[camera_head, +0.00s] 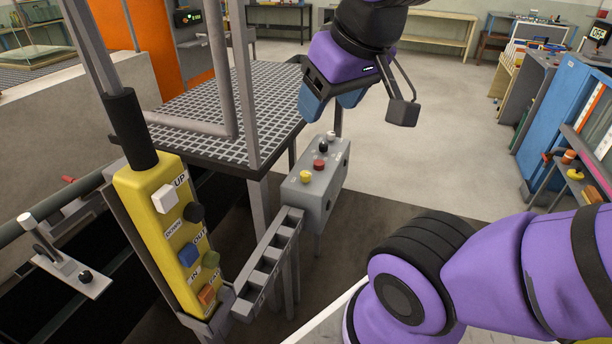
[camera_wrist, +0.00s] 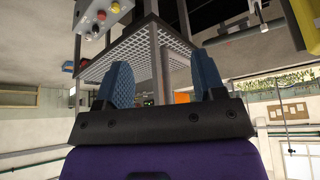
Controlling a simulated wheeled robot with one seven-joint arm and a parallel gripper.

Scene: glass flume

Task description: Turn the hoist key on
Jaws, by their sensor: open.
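A yellow hoist pendant (camera_head: 172,240) hangs at the lower left in the head view. It has a white, a black, a blue, a green and an orange control (camera_head: 207,295), with labels such as UP, DOWN and OUT. The lowest labels are too small to read surely, and I cannot tell which control is the hoist key. My gripper (camera_head: 332,104) is at the top centre, up and to the right of the pendant and well apart from it. Its blue fingers are spread and empty, also in the wrist view (camera_wrist: 163,82).
A grey control box (camera_head: 316,180) with several coloured knobs stands right of the pendant; it also shows in the wrist view (camera_wrist: 101,16). A grated table (camera_head: 228,112) lies behind. A slotted grey rack (camera_head: 268,262) is beside the pendant.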

